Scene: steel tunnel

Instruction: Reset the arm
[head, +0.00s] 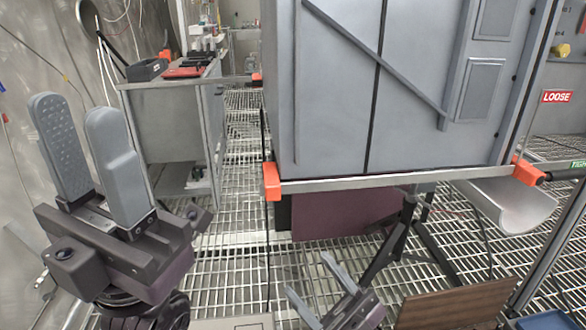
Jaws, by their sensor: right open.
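My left gripper (76,108) is raised at the left of the head view, its two grey fingers pointing up. A gap shows between the fingers and the textured inner pad of one is visible, with nothing held. My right gripper (308,274) is low at the bottom centre, its two fingers apart and empty, pointing up and left. It is in front of and below the large grey cabinet (330,100). Most of both arms lies out of view.
A bar with orange end clamps (271,181) runs along the cabinet's lower edge. A metal trough (508,205) and a brown board (455,305) are at the right. A grey bench (165,120) stands at the back left. The grated floor (238,170) between bench and cabinet is clear.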

